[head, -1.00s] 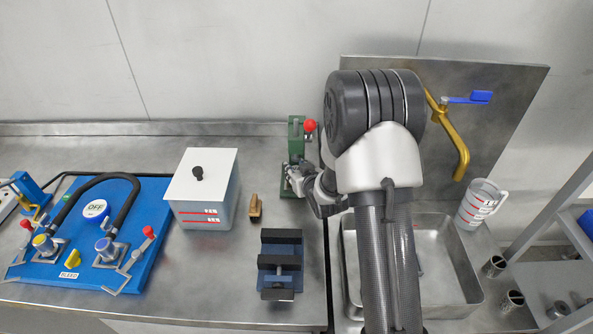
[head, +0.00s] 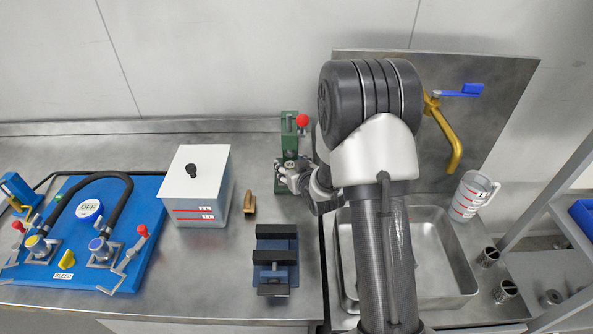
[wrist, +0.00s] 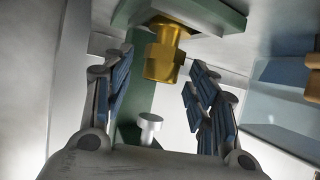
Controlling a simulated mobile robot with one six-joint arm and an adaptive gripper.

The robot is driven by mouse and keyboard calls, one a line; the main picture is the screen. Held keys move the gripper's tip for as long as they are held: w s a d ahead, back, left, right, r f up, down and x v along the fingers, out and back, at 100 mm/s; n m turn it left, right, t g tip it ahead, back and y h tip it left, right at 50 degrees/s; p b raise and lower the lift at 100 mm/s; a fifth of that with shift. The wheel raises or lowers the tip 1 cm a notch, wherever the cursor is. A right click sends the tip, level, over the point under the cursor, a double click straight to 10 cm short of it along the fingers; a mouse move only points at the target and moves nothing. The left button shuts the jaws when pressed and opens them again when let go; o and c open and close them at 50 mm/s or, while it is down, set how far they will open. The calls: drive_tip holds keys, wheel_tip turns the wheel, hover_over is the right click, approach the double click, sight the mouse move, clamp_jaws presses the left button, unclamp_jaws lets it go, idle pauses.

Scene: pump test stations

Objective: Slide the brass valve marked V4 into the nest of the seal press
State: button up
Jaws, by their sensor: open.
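The green seal press (head: 290,140), with its red ball handle, stands at the back of the bench, left of my arm. My gripper (head: 287,172) is at the press's lower part. In the wrist view, which appears upside down, the brass valve (wrist: 164,52) stands with one end against the plate of the green press base (wrist: 208,12). My gripper (wrist: 156,88) is open, with one finger on each side of the valve and gaps showing. A silver round-headed part (wrist: 150,124) of the press faces the valve. No V4 mark is legible, and how deep the valve sits is hidden.
A white lidded box (head: 198,185), a wooden-handled brush (head: 250,203) and a dark blue vise (head: 275,265) stand left of and in front of the press. A blue pump board (head: 140,215) is farther left. A sink (head: 440,255) and a measuring jug (head: 470,195) are at right.

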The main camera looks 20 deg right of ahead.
drive_tip(key=s+a+r+g+h, duration=0.1)
drive_tip(key=s+a+r+g, duration=0.15)
drive_tip(key=s+r, duration=0.65)
drive_tip(key=s+a+r+g, duration=0.25)
drive_tip(key=s+r, duration=0.35)
drive_tip(key=s, duration=0.5)
drive_tip(key=s+a+r+g, duration=0.1)
drive_tip(key=s+a+r, duration=0.1)
drive_tip(key=s, duration=0.7)
drive_tip(key=s+a+r+g+y, duration=0.1)
drive_tip(key=s+a, duration=0.3)
drive_tip(key=s, duration=0.5)
drive_tip(key=shift+s+a+r+n+g+y, duration=0.3)
drive_tip(key=shift+s+r+g, duration=0.1)
drive_tip(key=shift+g, duration=0.2)
